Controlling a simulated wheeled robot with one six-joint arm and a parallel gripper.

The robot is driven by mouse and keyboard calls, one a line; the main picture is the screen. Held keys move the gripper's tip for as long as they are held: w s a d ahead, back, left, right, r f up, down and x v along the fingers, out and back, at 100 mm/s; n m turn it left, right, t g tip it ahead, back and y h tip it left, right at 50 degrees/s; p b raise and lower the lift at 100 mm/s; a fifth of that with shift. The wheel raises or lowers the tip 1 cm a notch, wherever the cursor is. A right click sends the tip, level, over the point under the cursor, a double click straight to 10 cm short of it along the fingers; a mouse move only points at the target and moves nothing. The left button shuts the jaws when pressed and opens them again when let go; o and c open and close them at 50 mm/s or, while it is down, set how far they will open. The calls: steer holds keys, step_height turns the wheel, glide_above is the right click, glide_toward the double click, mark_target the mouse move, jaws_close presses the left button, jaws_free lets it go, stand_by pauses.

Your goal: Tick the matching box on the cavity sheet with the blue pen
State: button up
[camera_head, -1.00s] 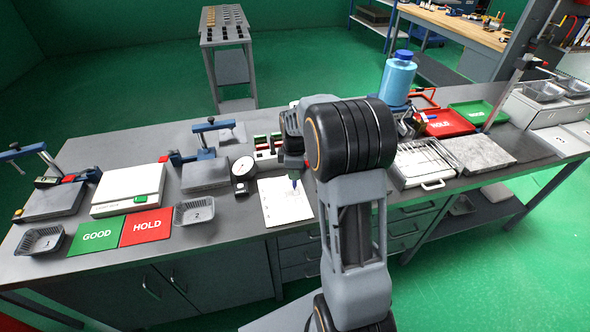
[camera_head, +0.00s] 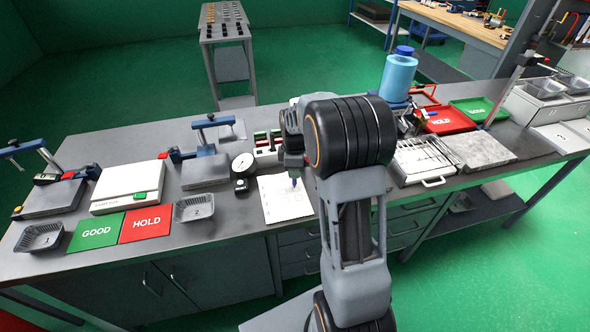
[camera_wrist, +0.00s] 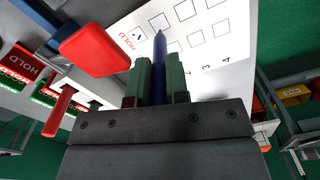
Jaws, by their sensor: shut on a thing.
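My gripper (camera_wrist: 157,82) is shut on the blue pen (camera_wrist: 159,60), which sits between its two green fingers with the tip pointing at the sheet. The pen also shows in the head view (camera_head: 294,183). The white cavity sheet (camera_head: 285,207) lies flat on the bench under the pen. In the wrist view the sheet (camera_wrist: 222,52) shows rows of empty boxes, the numbers 2, 3 and 4, and the word HOLD. A small blue tick-like mark (camera_wrist: 137,37) is in a box beside HOLD. Whether the tip touches the paper I cannot tell.
A dial gauge (camera_head: 243,165) stands left of the sheet. A rack with a handle (camera_head: 423,160) and a blue bottle (camera_head: 398,75) stand right of my arm.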

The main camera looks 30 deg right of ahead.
steer(key=shift+f, duration=0.35)
stand_by(0.6)
steer(key=shift+s+d, duration=0.15)
steer(key=shift+s, duration=0.2)
stand_by(0.9)
steer(key=shift+w+d, duration=0.4)
stand_by(1.2)
steer(key=shift+r, duration=0.15)
steer(key=shift+r+p, duration=2.2)
steer(key=shift+r, duration=0.7)
